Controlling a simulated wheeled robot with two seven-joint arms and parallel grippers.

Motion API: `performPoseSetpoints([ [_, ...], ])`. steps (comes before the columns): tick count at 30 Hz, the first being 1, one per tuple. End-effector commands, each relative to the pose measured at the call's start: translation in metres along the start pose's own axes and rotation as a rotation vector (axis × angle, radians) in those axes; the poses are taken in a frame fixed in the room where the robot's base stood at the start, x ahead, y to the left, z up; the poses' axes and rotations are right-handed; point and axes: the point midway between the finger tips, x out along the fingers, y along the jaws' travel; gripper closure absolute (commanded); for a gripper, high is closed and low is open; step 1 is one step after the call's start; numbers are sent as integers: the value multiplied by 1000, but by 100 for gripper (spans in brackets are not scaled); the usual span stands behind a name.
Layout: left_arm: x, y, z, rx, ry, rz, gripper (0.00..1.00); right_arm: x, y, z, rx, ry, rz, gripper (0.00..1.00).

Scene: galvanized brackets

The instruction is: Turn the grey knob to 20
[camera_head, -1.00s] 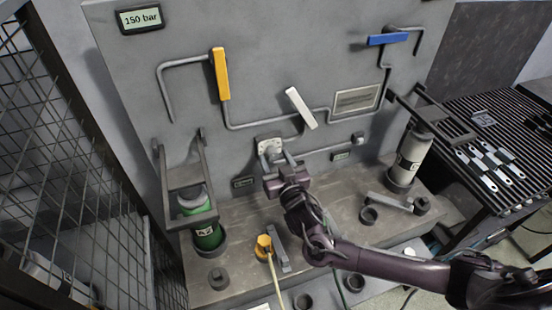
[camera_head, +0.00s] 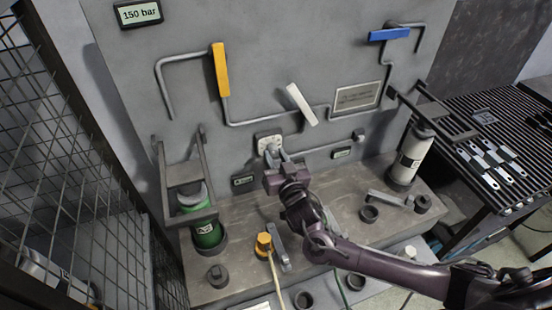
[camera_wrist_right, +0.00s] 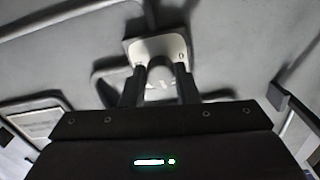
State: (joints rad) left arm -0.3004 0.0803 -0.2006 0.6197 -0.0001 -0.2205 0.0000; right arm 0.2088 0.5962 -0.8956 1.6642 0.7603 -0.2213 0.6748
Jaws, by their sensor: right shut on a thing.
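The grey knob (camera_wrist_right: 160,78) sits on a light plate on the grey wall panel. The plate shows in the head view (camera_head: 268,141), above my right gripper (camera_head: 273,158). My right gripper reaches up to the panel and is shut on the knob. In the right wrist view its two dark fingers (camera_wrist_right: 160,90) stand on either side of the knob, below the plate. The fingers and gripper body hide much of the knob. No scale or number on the knob can be read. My left gripper is not in view.
A display (camera_head: 138,14) reads 150 bar. Yellow (camera_head: 220,70), white (camera_head: 301,104) and blue (camera_head: 389,34) levers sit on pipes around the knob. A green cylinder (camera_head: 208,234) and a white cylinder (camera_head: 409,158) stand left and right. A wire cage (camera_head: 75,190) borders the left.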

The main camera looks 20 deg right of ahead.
Motion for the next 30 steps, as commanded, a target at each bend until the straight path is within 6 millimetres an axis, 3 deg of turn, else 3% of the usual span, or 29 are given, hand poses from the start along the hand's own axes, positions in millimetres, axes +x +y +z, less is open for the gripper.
performPoseSetpoints([
  [12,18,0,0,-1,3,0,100,0,0,2,375,2,4,95],
  [30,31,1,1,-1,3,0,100,0,0,0,936,2,5,95],
])
